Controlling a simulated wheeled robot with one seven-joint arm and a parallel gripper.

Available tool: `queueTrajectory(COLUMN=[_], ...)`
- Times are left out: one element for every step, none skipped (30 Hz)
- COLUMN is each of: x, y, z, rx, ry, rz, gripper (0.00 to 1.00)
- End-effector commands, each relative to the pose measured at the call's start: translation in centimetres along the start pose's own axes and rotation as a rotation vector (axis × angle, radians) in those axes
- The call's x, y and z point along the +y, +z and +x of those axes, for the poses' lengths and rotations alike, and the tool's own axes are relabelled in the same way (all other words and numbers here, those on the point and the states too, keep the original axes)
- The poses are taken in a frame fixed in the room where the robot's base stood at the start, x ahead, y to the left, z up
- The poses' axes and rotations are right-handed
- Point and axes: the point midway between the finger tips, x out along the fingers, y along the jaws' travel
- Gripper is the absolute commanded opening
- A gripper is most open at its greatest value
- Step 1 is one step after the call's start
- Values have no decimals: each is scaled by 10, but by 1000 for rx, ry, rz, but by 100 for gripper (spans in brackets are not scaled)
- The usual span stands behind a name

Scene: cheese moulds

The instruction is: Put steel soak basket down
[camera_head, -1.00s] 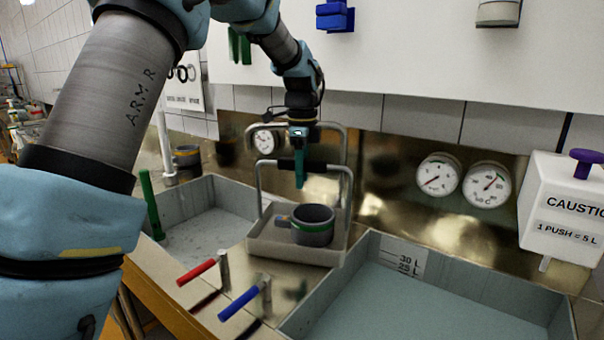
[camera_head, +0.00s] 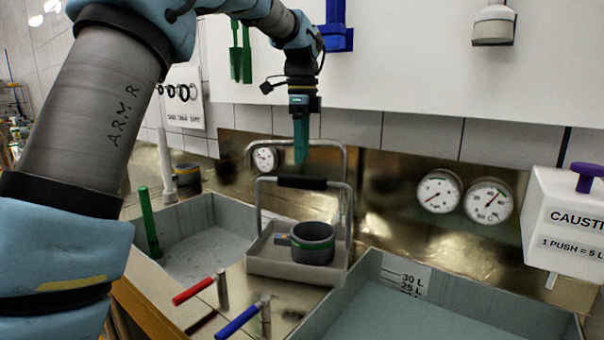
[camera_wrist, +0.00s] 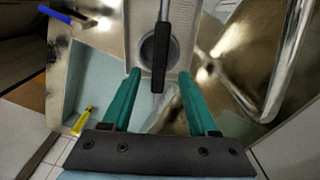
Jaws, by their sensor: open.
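The steel soak basket (camera_head: 262,266) stands on the steel ledge between the two sinks in the head view, level, with its tall wire handle and black grip (camera_head: 302,183) upright. A grey mould with a green band (camera_head: 312,243) sits in it. My gripper (camera_head: 301,160) is above the black grip, apart from it, with its green fingers pointing down. In the wrist view the two fingers (camera_wrist: 157,75) are spread wide and empty. The black grip (camera_wrist: 158,78) shows between them, and the mould (camera_wrist: 155,47) shows below it.
A sink with pale water (camera_head: 430,310) lies to the right and another sink (camera_head: 205,255) to the left. Red (camera_head: 193,291) and blue (camera_head: 237,321) tap levers stand in front. Gauges (camera_head: 439,192) and a caustic dispenser (camera_head: 565,220) are at the back right.

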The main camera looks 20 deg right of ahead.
Motion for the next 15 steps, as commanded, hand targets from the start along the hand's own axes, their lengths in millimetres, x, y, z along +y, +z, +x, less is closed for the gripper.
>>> queueTrajectory(x=[-1,0,0,0,0,0,0,0,0,0,0,1,2,3,6], y=[0,0,0,0,0,0,0,0,0,0,0,2,5,9,18], z=[-6,-9,-13,-15,-17,-18,-19,-19,-20,-20,-20,-19,-17,-15,-9], rx=[0,0,0,0,0,0,0,0,0,0,0,0,0,-1,-1], ry=[-2,-2,-1,-1,0,0,0,0,1,1,1,1,0,0,-3], rz=[0,0,0,0,0,0,0,0,0,0,-1,-10,-23,-46,-92], gripper=[60,60,60,60,60,60,60,60,60,60,60,60,60,60,60])
